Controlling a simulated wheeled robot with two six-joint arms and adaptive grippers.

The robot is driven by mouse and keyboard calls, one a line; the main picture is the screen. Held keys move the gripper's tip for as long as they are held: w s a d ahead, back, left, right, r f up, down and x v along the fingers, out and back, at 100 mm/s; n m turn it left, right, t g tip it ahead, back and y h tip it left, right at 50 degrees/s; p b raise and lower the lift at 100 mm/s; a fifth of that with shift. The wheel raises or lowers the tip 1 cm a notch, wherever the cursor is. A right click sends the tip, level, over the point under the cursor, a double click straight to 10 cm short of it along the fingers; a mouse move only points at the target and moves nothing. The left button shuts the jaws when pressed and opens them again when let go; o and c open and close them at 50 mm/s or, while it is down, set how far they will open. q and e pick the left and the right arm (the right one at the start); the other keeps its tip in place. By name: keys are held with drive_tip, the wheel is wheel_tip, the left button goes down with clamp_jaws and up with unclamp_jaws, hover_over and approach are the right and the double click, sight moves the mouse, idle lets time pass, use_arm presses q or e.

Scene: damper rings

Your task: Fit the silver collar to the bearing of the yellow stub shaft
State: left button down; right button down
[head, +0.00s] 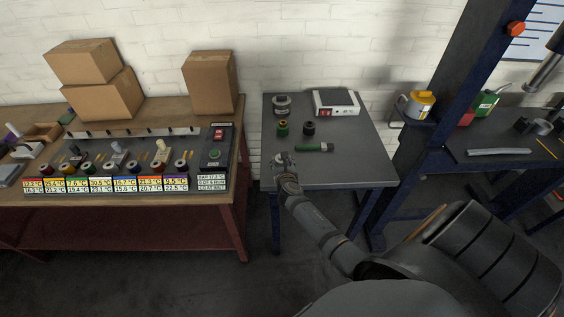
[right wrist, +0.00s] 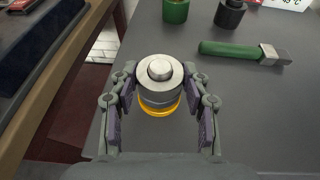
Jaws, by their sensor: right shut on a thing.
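In the right wrist view, the yellow stub shaft (right wrist: 160,70) stands between my right fingers, its pale round end pointing up. A silver ring-shaped part (right wrist: 147,68), apparently the silver collar, surrounds that end. A yellow-orange flange (right wrist: 160,110) shows beneath it. My right gripper (right wrist: 160,78) is shut on the silver part; its fingers stand on either side. How deep the collar sits, and whether it rests on a seat, I cannot tell. In the head view my right gripper (head: 284,160) is at the grey table's front left and hides the piece. My left gripper is not in view.
The grey table (head: 350,170) also holds a green cylinder (head: 283,129), a black cylinder (head: 309,129), a green-handled tool (head: 315,147), a silver-topped part (head: 281,102) and a white device (head: 336,102). A wooden bench (head: 120,205) with coloured labels stands left. The table's front right is clear.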

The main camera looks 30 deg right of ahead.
drive_tip(key=c, duration=0.6)
unclamp_jaws()
drive_tip(key=shift+f, duration=0.15)
drive_tip(key=v, duration=1.2)
drive_tip(key=s+a+f+m+g+y, duration=0.15)
drive_tip(key=s+f+m, duration=0.25)
drive_tip(key=f, duration=0.5)
drive_tip(key=s+f+m+g+y, duration=0.1)
drive_tip(key=s+f+m+g, duration=0.1)
drive_tip(key=s+f+m, duration=0.5)
drive_tip(key=s+a+f+m+g+y, duration=0.1)
drive_tip(key=s+f+m+g, duration=0.1)
drive_tip(key=f, duration=0.9)
drive_tip(key=s+f+m+g, duration=0.2)
drive_tip(key=s+f+m, duration=0.2)
drive_tip(key=s, duration=0.5)
drive_tip(key=s+a+f+m+g+y, duration=0.1)
drive_tip(key=s+f+m, duration=0.4)
drive_tip(key=s+m, duration=0.2)
drive_tip(key=s+f+m+g+y, duration=0.1)
drive_tip(key=s+f+m, duration=0.4)
drive_tip(key=s, duration=0.5)
drive_tip(key=shift+s+a+f+m+g, duration=0.15)
drive_tip(key=shift+s+m+g, duration=0.15)
drive_tip(key=shift+m+g, duration=0.55)
